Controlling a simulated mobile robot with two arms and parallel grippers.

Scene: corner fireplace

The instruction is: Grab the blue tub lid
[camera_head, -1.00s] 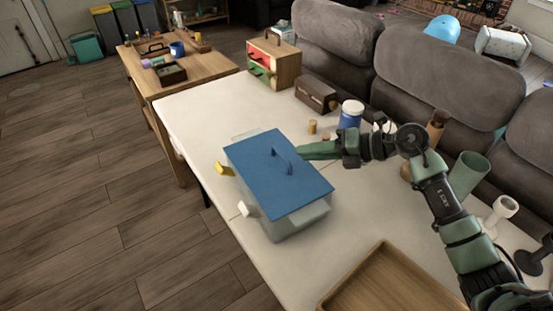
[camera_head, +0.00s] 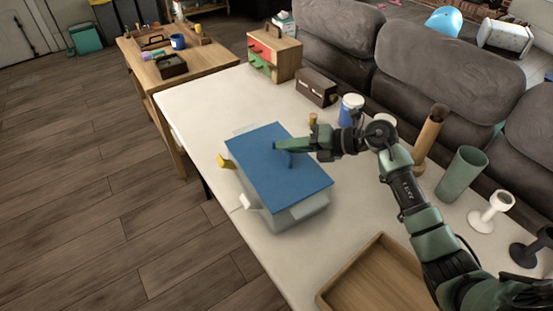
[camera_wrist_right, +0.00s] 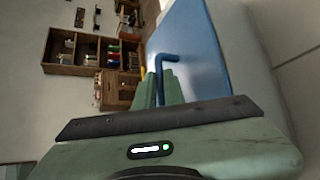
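The blue tub lid (camera_head: 262,180) is a flat blue panel with a raised bar handle (camera_head: 291,160). It lies on the pale translucent tub (camera_head: 300,218), which has a yellow latch (camera_head: 226,161) and a white latch (camera_head: 247,202) on its left side. My right gripper (camera_head: 281,147) reaches in from the right over the lid, at the handle. In the right wrist view, the green fingers (camera_wrist_right: 161,88) lie closely on both sides of the handle (camera_wrist_right: 166,57), with almost no gap, and look shut on it. My left gripper is not in view.
A wooden tray (camera_head: 375,275) lies at the near end of the white table (camera_head: 200,105). A grey sofa (camera_head: 445,70) backs the table.

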